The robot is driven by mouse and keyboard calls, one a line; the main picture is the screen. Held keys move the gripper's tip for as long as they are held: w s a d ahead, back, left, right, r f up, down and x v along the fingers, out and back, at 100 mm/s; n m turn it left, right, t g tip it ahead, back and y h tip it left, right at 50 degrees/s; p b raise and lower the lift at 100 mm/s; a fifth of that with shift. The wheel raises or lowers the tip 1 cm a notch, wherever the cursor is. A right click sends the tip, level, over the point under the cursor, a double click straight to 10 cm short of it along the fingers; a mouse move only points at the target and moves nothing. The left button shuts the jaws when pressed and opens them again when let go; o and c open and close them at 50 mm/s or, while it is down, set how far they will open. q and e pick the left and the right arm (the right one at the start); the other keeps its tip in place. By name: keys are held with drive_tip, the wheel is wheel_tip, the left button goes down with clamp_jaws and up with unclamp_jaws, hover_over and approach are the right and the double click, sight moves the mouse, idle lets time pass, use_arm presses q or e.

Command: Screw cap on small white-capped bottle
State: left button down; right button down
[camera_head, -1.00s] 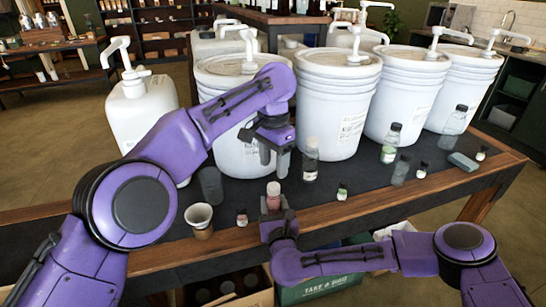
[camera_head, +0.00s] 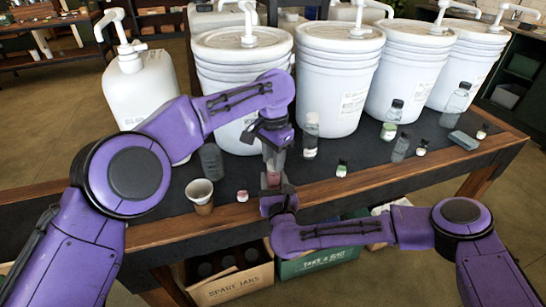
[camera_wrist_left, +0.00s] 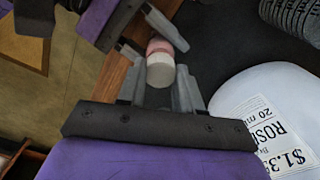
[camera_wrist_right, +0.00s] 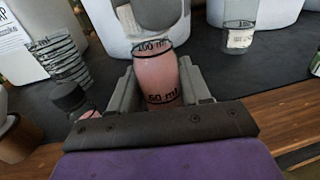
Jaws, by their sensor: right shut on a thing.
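A small bottle of pink liquid (camera_wrist_right: 156,80) stands upright between my right gripper's fingers, which are shut on it, in the right wrist view. The right gripper (camera_head: 274,196) is at the table's front edge in the head view. In the left wrist view a round white cap (camera_wrist_left: 161,71) sits on top of the pink bottle (camera_wrist_left: 159,47). My left gripper (camera_wrist_left: 159,93) points down from above, its fingers on either side of the cap and apart. In the head view the left gripper (camera_head: 274,155) hides the cap.
Several small bottles, including a clear one (camera_head: 311,138), stand to the right. Large white pump buckets (camera_head: 335,85) line the back.

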use_arm(q)
drive_tip(key=c, duration=0.7)
unclamp_jaws()
drive_tip(key=shift+r, duration=0.1)
drive_tip(key=shift+s+a+r, duration=0.1)
drive_tip(key=shift+r, duration=5.75)
use_arm(e)
drive_tip(key=shift+c, duration=2.2)
unclamp_jaws()
